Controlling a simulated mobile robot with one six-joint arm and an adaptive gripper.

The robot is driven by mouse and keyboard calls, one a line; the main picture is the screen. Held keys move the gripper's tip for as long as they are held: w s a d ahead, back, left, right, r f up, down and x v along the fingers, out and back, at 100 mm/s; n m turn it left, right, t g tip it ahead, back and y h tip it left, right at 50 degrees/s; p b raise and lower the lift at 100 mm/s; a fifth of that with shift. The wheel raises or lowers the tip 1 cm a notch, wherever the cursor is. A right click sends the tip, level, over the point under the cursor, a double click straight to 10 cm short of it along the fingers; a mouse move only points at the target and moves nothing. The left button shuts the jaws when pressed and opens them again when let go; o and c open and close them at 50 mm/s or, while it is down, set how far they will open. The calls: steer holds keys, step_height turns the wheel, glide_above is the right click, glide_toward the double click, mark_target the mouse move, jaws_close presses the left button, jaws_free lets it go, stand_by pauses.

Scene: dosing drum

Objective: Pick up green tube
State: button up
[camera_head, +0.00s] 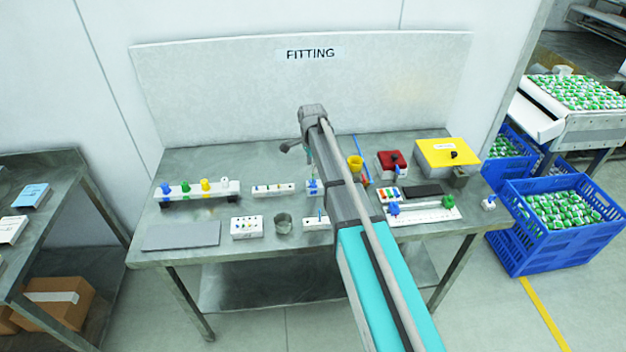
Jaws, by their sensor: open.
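A white rack (215,192) at the left of the steel bench holds a row of small coloured pieces. The green one (186,187), which looks like the green tube, stands upright between a blue one (166,188) and a yellow one (205,184). My gripper (296,147) is above the middle of the bench, well to the right of the rack, open and apart from the green tube. My arm partly hides it, so its fingertips are hard to make out.
A grey plate (181,236), a white block (247,227) and a grey cup (283,223) are at the bench front. The FITTING panel (230,85) rises behind.

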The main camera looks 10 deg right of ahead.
steer(key=shift+s+d+f+b, duration=0.1)
steer(key=shift+f+b, duration=2.4)
steer(key=shift+f, duration=0.1)
jaws_close()
